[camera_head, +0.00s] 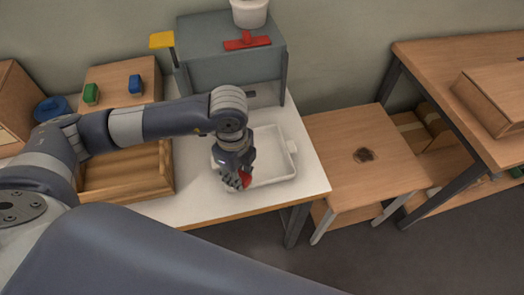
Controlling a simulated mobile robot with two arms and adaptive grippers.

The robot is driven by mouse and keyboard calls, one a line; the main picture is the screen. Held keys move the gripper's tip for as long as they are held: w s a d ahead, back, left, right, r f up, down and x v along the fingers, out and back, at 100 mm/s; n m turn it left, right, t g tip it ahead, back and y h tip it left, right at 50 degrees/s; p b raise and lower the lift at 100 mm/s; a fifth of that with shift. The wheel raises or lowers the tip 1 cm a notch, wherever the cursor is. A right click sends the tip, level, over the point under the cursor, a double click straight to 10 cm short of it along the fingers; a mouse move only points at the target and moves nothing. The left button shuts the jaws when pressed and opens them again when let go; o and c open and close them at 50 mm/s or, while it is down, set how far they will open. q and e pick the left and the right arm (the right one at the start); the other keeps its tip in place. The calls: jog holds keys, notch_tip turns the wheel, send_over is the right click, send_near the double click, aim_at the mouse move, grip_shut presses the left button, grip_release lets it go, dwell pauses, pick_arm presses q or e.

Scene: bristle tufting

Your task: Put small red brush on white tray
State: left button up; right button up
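The white tray (292,142) lies on the white tabletop in front of the grey machine. My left gripper (238,181) points down over the tray's front left part. Its dark fingers are around a small red object (245,180), which looks like the small red brush; only part of it shows, and the fingers hide the rest. I cannot tell whether the brush touches the tray's floor. The arm and gripper hide the tray's left side. My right gripper is not in view.
The grey machine (225,65) carries a red wide-headed piece (247,42) and a white pot (249,12). A wooden box (125,178) stands left of the tray; green (91,94) and blue (135,84) brushes lie behind it. A lower wooden table (350,140) is at right.

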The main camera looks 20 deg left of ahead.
pick_arm(q)
jog(key=p, duration=0.3)
send_over(270, 155)
jog(key=shift+f, duration=0.6)
jog(key=shift+d+f, duration=0.1)
notch_tip(270, 155, down, 3)
jog(key=shift+r+p, duration=0.1)
jog(key=shift+p, duration=0.4)
jog(key=shift+f, duration=0.25)
jog(key=shift+f, duration=0.1)
jog(key=shift+f, duration=0.15)
jog(key=o, duration=0.7)
jog(key=shift+o, duration=0.2)
